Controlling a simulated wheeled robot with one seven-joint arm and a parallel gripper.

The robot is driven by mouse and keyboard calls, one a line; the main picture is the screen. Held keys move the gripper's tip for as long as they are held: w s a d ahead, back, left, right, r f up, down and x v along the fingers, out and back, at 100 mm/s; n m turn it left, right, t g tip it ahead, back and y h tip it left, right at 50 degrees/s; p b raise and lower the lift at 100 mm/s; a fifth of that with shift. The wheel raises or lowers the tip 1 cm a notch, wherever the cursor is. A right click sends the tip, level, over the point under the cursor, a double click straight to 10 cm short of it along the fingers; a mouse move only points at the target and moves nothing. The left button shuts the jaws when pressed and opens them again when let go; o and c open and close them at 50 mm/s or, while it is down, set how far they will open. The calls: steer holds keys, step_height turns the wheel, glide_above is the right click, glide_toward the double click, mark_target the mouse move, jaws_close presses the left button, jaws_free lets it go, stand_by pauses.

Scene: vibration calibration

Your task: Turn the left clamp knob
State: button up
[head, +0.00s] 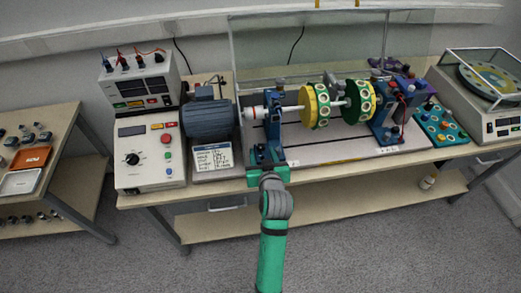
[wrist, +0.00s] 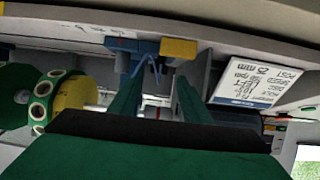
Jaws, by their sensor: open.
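The left blue bearing stand (head: 270,125) holds the left end of the shaft on the bench. A small dark grey knob (head: 279,84) shows at its top; I cannot tell whether it is the clamp knob. My gripper (head: 269,172) is at the bench's front edge, just in front of the stand's foot. In the wrist view its two green fingers (wrist: 157,95) stand apart with nothing clearly held. Beyond them are a blue part (wrist: 131,45) and a yellow block (wrist: 179,48), apparently near the stand's base. My gripper partly hides the foot in the head view.
The shaft carries a yellow disc (head: 315,106) and a green disc (head: 358,102). A blue motor (head: 209,118) and a printed card (head: 213,158) are left of the stand. A clear guard panel (head: 255,50) stands behind. The floor (head: 350,240) in front is clear.

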steer(key=v, duration=0.7)
steer(key=shift+s, duration=0.25)
steer(key=shift+d, duration=0.15)
